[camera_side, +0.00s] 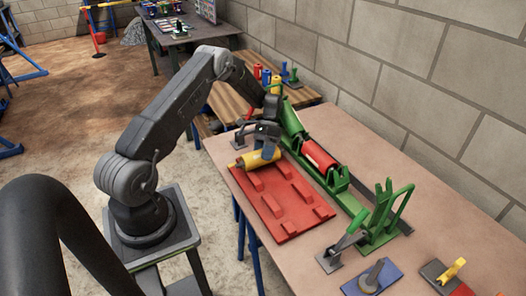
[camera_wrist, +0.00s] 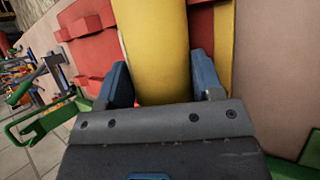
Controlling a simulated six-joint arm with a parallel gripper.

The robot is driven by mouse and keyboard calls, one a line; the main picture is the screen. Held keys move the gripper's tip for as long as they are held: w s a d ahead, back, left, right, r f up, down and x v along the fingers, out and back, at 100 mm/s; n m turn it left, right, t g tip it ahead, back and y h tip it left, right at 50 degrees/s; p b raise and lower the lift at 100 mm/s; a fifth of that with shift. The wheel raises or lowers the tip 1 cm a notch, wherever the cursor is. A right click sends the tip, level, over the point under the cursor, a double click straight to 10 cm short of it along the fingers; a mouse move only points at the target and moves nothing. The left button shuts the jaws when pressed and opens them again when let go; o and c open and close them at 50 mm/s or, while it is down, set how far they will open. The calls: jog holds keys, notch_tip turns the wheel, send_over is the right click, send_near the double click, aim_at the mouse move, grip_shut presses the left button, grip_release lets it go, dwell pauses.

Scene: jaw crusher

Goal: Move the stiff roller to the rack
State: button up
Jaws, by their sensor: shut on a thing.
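My gripper (camera_side: 260,146) is shut on a yellow roller (camera_side: 250,161), at the far left end of the red rack (camera_side: 281,222). In the wrist view the roller (camera_wrist: 157,45) runs between the two blue fingers, with red surfaces on both sides of it. The rack is a flat red board with several raised red blocks. The roller is over or at the rack's far end; I cannot tell whether it touches the rack. A red roller (camera_side: 320,156) lies in the long green frame of the crusher (camera_side: 348,202). Neither view labels which roller is stiff.
A green lever stand (camera_side: 383,215) rises at the frame's near end. A grey-handled tool (camera_side: 342,245), a blue block with a lever (camera_side: 372,279) and a yellow-handled piece (camera_side: 452,270) stand on the front table. Bare tabletop (camera_side: 440,235) lies to the right.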

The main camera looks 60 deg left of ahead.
jog(key=o, duration=1.4)
jog(key=v, duration=0.6)
jog(key=shift+w+a+r, duration=0.15)
jog(key=shift+w+r, duration=0.05)
jog(key=shift+r, duration=0.15)
jog(key=shift+w+a+r, duration=0.15)
jog(key=shift+r, duration=0.15)
